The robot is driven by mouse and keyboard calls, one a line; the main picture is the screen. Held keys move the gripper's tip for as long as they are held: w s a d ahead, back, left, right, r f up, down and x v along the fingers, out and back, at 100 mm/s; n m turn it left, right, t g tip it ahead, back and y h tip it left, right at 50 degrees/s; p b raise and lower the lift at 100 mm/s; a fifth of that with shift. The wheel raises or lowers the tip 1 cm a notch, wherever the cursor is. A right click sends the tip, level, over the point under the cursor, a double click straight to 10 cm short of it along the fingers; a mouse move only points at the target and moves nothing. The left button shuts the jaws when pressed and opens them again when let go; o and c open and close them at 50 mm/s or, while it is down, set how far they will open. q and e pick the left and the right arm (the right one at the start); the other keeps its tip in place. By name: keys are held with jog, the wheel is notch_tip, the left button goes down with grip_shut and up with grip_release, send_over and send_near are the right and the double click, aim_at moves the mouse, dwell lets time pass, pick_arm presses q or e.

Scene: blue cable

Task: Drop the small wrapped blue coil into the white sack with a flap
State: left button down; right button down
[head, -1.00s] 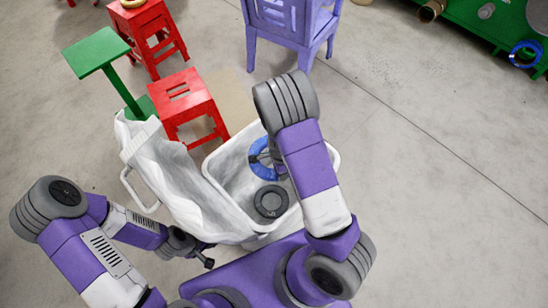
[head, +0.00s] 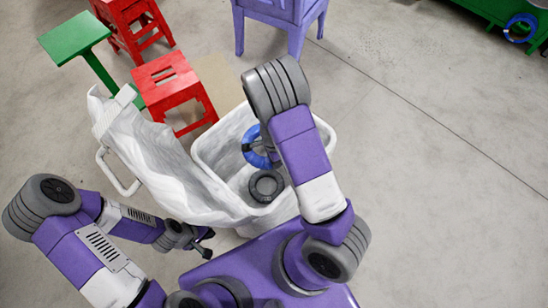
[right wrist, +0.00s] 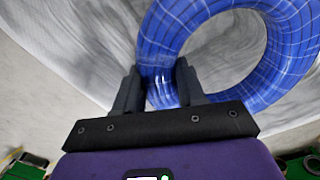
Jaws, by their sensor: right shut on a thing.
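The small wrapped blue coil (head: 251,149) is over the white sack's opening in the head view, partly hidden by my right arm. My right gripper (right wrist: 158,88) is shut on its rim in the right wrist view, where the coil (right wrist: 228,98) shows a pale grid of wrapping lines. The white sack (head: 325,150) stands open, its large flap (head: 150,150) folded out to the left. My left gripper (head: 206,243) is open and empty, just in front of the flap's lower edge.
A red stool (head: 168,82) and a green stool (head: 75,38) stand close behind the sack. Another red stool (head: 130,18) and a purple chair (head: 278,12) are farther back. Another blue coil (head: 508,29) hangs at a green unit (head: 465,12) far right. Floor to the right is clear.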

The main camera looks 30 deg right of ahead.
jog(key=c, duration=0.6)
grip_release()
notch_tip(320, 180, up, 8)
jog(key=p, duration=0.4)
jog(key=shift+f, duration=0.15)
jog(key=shift+s+f, duration=0.1)
